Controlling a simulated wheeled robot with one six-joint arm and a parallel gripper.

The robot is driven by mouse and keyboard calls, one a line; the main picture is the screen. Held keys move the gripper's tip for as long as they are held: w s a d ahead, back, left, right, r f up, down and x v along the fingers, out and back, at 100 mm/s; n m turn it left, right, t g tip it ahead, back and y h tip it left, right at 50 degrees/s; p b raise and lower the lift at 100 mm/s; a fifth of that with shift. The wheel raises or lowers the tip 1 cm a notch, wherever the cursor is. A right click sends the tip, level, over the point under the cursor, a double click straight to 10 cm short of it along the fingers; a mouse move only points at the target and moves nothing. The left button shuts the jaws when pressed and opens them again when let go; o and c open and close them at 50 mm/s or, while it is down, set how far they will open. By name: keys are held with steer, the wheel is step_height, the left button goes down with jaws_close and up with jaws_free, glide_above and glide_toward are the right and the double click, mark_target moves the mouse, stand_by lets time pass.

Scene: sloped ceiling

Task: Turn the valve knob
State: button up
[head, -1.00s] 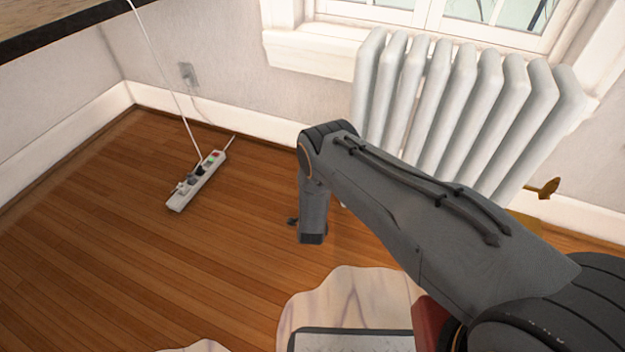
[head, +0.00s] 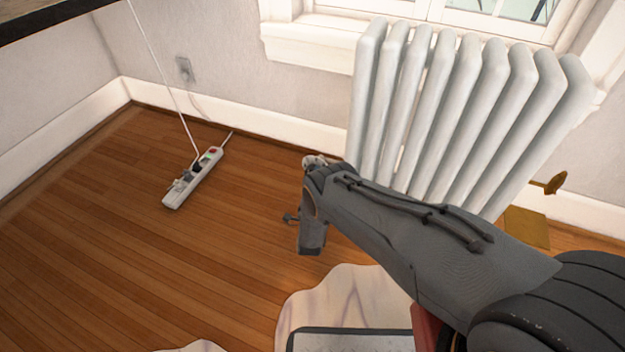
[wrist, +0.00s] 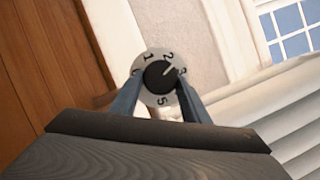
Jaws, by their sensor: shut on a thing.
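The valve knob (wrist: 160,75) shows in the wrist view as a round dark cap in the middle of a pale numbered dial (wrist: 150,54). A light pointer line on the cap points to the upper right, about between the 2 and the 3. My gripper (wrist: 160,88) has its two blue-grey fingers on either side of the knob and is shut on it.
A white radiator (head: 440,110) stands under the window, with a brass fitting (head: 555,183) at its right. A white power strip (head: 193,178) with a cord lies on the wooden floor. A pale rug (head: 350,290) lies in front. The floor at left is open.

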steer(key=m+h, duration=0.1)
steer(key=m, duration=0.1)
steer(key=m+t+h+b, duration=0.1)
steer(key=m, duration=0.1)
steer(key=m+h+b, duration=0.1)
steer(key=m, duration=0.2)
steer(key=shift+w+a+f, duration=0.1)
steer(key=shift+a+f, duration=0.05)
steer(key=shift+f, duration=0.15)
steer(key=shift+m, duration=0.3)
steer(key=o, duration=1)
steer(key=shift+o, duration=0.2)
steer(key=p+v, duration=0.1)
steer(key=v, duration=0.6)
steer(key=shift+s+f, duration=0.2)
steer(key=shift+s, duration=0.1)
steer(key=shift+a, duration=0.15)
